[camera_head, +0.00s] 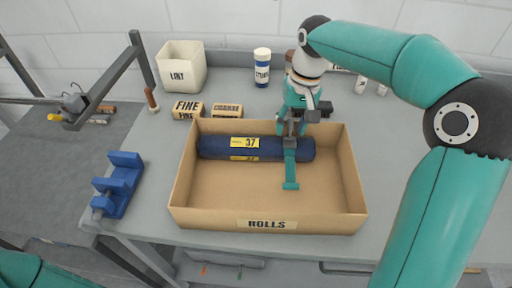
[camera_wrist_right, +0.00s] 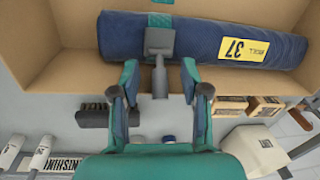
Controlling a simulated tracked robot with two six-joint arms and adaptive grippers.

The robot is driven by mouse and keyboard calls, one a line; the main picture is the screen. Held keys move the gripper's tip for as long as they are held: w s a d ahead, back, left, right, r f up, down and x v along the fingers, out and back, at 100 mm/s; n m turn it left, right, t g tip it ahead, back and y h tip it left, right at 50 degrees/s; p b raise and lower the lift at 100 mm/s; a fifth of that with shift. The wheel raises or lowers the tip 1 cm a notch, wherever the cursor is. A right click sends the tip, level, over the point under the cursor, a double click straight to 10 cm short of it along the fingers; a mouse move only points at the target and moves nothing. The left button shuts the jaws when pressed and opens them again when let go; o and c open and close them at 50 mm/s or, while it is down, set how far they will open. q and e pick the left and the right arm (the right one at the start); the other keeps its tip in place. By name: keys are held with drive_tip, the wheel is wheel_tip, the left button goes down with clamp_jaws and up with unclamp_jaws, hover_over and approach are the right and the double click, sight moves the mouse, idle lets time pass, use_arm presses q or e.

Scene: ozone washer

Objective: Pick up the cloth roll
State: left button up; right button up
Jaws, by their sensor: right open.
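The cloth roll (camera_head: 218,147) is a dark blue cylinder with a yellow label marked 37. It lies lengthwise along the far side of an open cardboard box (camera_head: 266,224) marked ROLLS. It also shows in the right wrist view (camera_wrist_right: 200,40). My right gripper (camera_head: 289,150) is open over the roll, near its right end in the head view. My left gripper is out of view.
Small boxes marked FINE (camera_head: 187,108) and COARSE (camera_head: 227,110) stand behind the box. A blue clamp (camera_head: 118,185) sits at the bench's left edge. The box's front half is empty.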

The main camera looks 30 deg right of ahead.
drive_tip(key=shift+a+f, duration=0.1)
drive_tip(key=shift+f, duration=0.75)
clamp_jaws()
drive_tip(key=shift+w, duration=0.1)
